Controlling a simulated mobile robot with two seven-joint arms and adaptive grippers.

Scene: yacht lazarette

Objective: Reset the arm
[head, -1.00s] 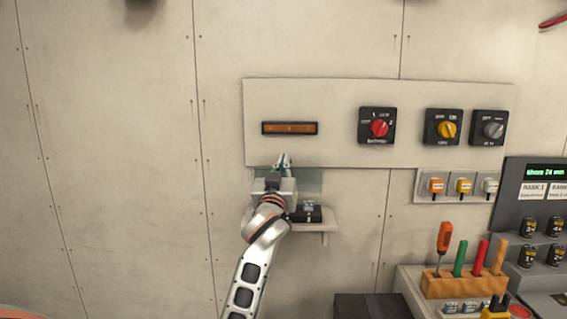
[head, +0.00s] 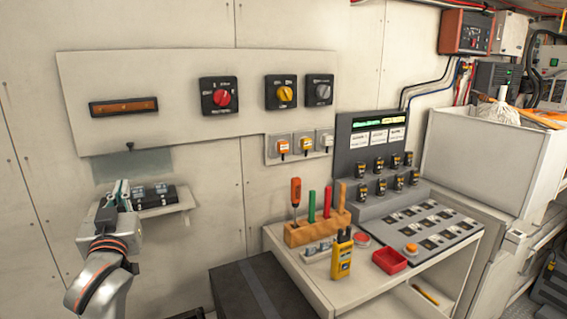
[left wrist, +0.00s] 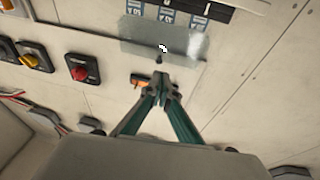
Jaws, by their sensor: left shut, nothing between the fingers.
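My left gripper (head: 121,190) is at the lower left of the head view, in front of the wall and beside the left end of a small shelf (head: 172,211). Its teal fingers are shut with nothing between them. In the left wrist view the fingertips (left wrist: 160,78) meet in front of the wall panel. A small black knob (left wrist: 158,60) shows just beyond them, against a grey plate (left wrist: 185,45). An orange-brown bar (left wrist: 139,80) is partly hidden behind the fingers. My right gripper is in neither view.
A wall panel (head: 180,80) holds a red rotary switch (head: 221,96) and a yellow one (head: 281,93). A workbench (head: 330,290) with a tool block (head: 318,232), yellow radio (head: 342,255) and red tray (head: 389,261) stands right. A dark box (head: 235,290) is on the floor side.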

